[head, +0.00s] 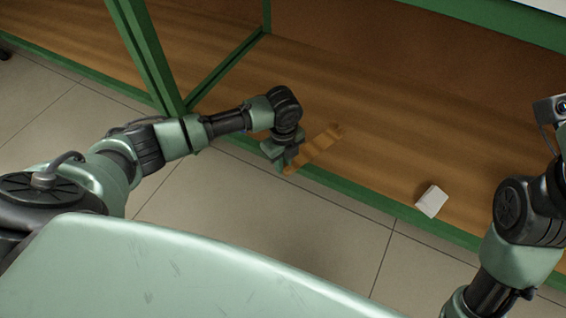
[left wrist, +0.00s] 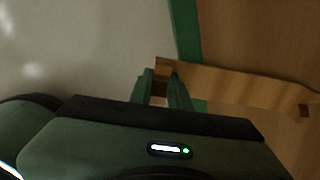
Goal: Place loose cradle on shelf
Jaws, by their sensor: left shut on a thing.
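The loose cradle (head: 322,143) is an orange-brown wooden bar with notched ends. My left gripper (head: 286,165) is shut on its near end, at the front edge of the wooden shelf (head: 400,120). In the left wrist view the cradle (left wrist: 245,86) runs from between the fingers (left wrist: 162,82) to the right, over the shelf board. I cannot tell whether its far end touches the board. My right arm shows at the right edge of the head view, but its gripper fingers are out of view.
A white block (head: 432,201) sits near the shelf's green front edge (head: 370,194), to the right of the cradle. A green upright post (head: 150,60) stands to the left. The board between the cradle and the white block is clear.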

